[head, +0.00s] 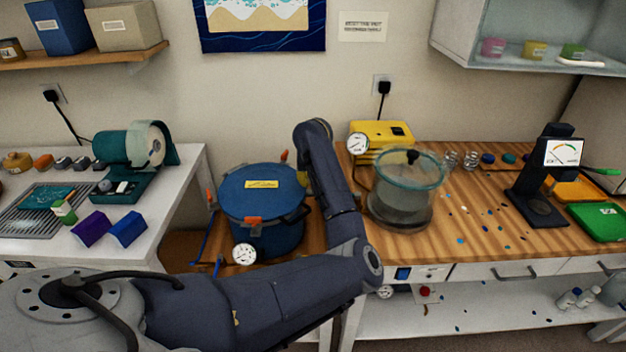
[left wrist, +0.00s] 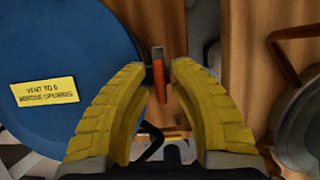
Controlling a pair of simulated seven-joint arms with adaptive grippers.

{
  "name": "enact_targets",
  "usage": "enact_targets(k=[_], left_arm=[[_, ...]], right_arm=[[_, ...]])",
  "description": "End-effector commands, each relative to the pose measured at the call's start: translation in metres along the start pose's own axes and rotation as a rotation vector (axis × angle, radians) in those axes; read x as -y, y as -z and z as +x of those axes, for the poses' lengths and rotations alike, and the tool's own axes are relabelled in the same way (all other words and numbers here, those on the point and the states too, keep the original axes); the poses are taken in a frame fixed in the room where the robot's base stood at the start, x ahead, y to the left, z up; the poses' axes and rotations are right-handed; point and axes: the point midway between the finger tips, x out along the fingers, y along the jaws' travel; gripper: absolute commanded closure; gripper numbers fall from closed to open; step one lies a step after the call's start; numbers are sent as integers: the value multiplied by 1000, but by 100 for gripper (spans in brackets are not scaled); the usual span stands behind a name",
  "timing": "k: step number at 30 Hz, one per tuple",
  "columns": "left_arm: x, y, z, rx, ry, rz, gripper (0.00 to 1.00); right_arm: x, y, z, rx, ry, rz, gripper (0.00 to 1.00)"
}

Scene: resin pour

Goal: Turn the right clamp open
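The blue pressure pot (head: 262,205) stands at the table's left end, its lid closed and bearing a yellow label. Orange clamps show at its front (head: 252,220), left (head: 211,197) and back (head: 284,155). The right clamp is hidden behind my left arm in the head view. In the left wrist view the right clamp's orange handle (left wrist: 158,80) stands at the right edge of the blue lid (left wrist: 60,50). My left gripper (left wrist: 160,70) has its yellow fingers on either side of this handle, with small gaps visible. My right gripper is in neither view.
A pressure gauge (head: 244,253) is on the pot's front. A glass vacuum chamber (head: 407,190) stands right of my arm, with a yellow pump (head: 380,134) behind it. A black stand with a dial (head: 545,175) is farther right. Small chips lie scattered on the wooden top between.

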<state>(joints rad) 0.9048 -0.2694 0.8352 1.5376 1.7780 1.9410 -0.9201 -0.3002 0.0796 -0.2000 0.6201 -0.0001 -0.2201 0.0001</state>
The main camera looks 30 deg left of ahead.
Motion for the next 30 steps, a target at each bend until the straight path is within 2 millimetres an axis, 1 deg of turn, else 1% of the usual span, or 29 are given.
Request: enact_targets(k=[1, 2, 3, 10, 14, 17, 24, 30], left_arm=[[0, 0, 0, 0, 0, 0, 72], [0, 0, 0, 0, 0, 0, 68], [0, 0, 0, 0, 0, 0, 67], [0, 0, -1, 1, 0, -1, 67], [0, -1, -9, 2, 0, -2, 67], [1, -2, -22, 4, 1, -3, 67], [1, -1, -65, 4, 3, -3, 67], [1, -1, -95, 3, 3, -4, 67]], right_arm=[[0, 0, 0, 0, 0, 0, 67], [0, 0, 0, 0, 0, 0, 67], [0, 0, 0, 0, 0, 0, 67], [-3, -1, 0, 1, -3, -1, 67], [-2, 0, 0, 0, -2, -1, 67], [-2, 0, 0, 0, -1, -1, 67], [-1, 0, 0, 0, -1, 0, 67], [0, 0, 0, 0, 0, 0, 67]])
